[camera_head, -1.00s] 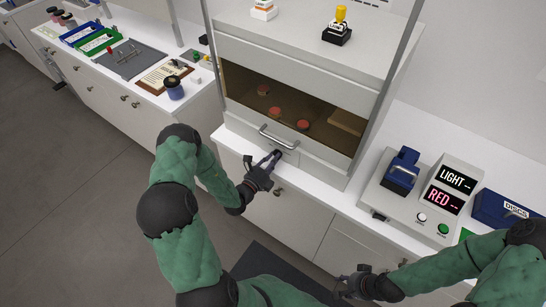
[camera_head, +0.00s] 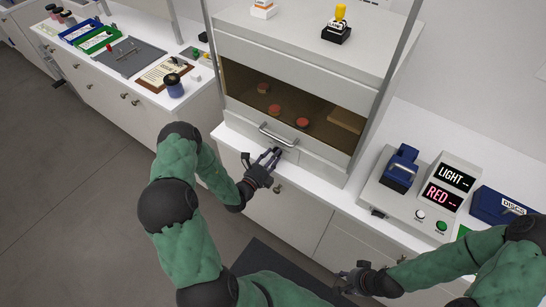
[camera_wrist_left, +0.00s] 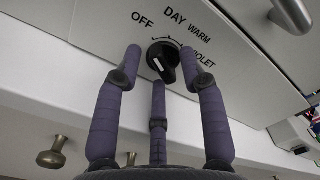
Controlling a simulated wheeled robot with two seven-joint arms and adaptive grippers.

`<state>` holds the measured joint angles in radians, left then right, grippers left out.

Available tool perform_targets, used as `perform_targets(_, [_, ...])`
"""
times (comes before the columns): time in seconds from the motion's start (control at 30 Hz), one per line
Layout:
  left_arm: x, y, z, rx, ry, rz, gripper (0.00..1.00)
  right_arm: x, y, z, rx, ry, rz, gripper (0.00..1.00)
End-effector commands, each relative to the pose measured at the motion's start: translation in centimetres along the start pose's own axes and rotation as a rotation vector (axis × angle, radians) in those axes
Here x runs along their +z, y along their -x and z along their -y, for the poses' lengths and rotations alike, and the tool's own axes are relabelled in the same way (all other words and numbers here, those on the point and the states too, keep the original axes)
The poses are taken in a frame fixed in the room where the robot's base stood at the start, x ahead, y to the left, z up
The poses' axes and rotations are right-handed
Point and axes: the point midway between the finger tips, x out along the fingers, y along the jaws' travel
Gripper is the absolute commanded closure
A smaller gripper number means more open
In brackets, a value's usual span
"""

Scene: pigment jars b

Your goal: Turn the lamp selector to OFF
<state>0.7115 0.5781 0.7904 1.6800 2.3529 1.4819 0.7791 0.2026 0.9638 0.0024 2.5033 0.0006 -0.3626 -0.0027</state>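The lamp selector (camera_wrist_left: 163,62) is a round black knob with a white mark, on the pale front panel below the cabinet window. The labels OFF, DAY, WARM and VIOLET are printed around its upper side in the left wrist view. I cannot tell for sure which label the knob points at. My left gripper (camera_head: 269,158) is in front of the panel. Its three purple-grey fingers are spread around the knob with visible gaps, and in the head view they hide the knob. My right gripper (camera_head: 342,283) is at the lower right, away from the panel, with its fingers apart and empty.
A metal bar handle (camera_head: 278,134) sits just above the selector. The cabinet (camera_head: 315,88) holds several red discs behind its window. To the right stands a console (camera_head: 405,208) with displays reading LIGHT and RED. Drawer knobs (camera_head: 277,189) jut out below the counter.

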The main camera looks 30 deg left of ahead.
Motion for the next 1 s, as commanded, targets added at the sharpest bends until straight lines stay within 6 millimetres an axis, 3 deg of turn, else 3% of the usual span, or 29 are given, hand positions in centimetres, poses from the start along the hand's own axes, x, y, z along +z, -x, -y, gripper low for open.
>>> perform_targets(0.33, [-0.2, 0.7, -0.2, 0.007, 0.003, -0.004, 0.55, 0.0, 0.0, 0.0, 0.0, 0.0, 0.0, 0.6])
perform_targets(0.8, [0.0, 6.7, -0.1, 0.005, 0.0, 0.001, 0.55, 0.0, 0.0, 0.0, 0.0, 0.0, 0.0, 0.6])
perform_targets(1.0, [0.0, 7.9, -0.1, 0.001, -0.001, 0.001, 0.55, 0.0, 0.0, 0.0, 0.0, 0.0, 0.0, 0.6])
